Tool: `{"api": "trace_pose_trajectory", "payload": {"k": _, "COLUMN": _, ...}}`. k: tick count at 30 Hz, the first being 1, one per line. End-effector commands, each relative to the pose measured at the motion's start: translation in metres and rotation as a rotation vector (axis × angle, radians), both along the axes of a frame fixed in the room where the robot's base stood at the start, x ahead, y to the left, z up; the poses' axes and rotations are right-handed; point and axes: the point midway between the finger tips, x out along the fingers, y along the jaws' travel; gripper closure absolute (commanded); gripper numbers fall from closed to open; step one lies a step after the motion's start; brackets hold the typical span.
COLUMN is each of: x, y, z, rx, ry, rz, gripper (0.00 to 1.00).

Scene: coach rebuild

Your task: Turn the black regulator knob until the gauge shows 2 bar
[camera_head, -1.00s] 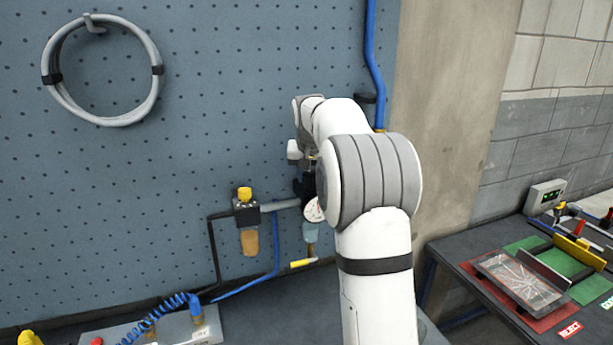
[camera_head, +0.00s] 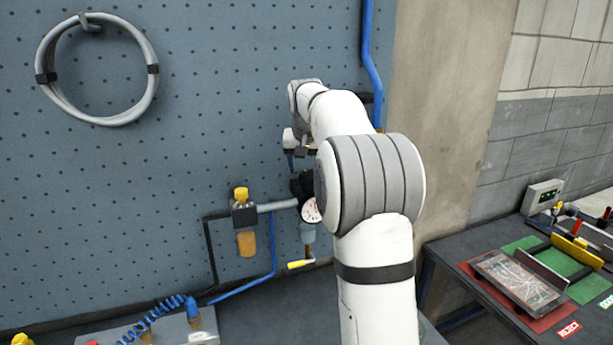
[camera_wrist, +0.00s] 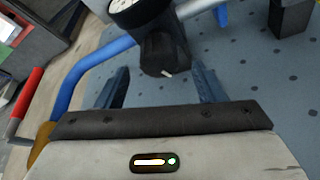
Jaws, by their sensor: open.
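The black regulator knob (camera_wrist: 163,50), with a small white mark, is at the top middle of the wrist view. The two blue-grey fingers of my gripper (camera_wrist: 160,78) are spread apart, one to each side of the knob's end, and hold nothing. I cannot tell how deep the knob sits between them. In the head view my gripper (camera_head: 297,152) is above the black regulator (camera_head: 302,184). The white round gauge (camera_head: 311,211) is below it, partly hidden by my arm. The gauge (camera_wrist: 132,8) is cut off at the top in the wrist view, and its reading is too small to tell.
A filter unit with a yellow top (camera_head: 241,195) is left of the regulator, joined by a grey pipe. A yellow-handled valve (camera_head: 301,264) is below. A blue pipe (camera_head: 371,60) runs down the perforated panel (camera_head: 220,60). A bench with trays (camera_head: 470,250) is at right.

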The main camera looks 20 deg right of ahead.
Motion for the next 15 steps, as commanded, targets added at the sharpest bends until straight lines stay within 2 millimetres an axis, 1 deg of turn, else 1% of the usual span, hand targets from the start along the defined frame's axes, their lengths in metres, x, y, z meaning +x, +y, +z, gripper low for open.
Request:
{"api": "trace_pose_trajectory", "payload": {"k": 4, "x": -0.008, "y": 0.004, "z": 0.023, "rx": -0.001, "ry": -0.004, "rz": 0.000, "gripper": 0.37}}
{"api": "trace_pose_trajectory", "payload": {"k": 7, "x": -0.012, "y": 0.006, "z": 0.033, "rx": 0.000, "ry": -0.003, "rz": 0.000, "gripper": 0.37}}
{"api": "trace_pose_trajectory", "payload": {"k": 10, "x": -0.015, "y": 0.007, "z": 0.039, "rx": 0.000, "ry": -0.001, "rz": 0.000, "gripper": 0.37}}
{"api": "trace_pose_trajectory", "payload": {"k": 15, "x": -0.015, "y": 0.007, "z": 0.040, "rx": 0.000, "ry": 0.000, "rz": 0.000, "gripper": 0.37}}
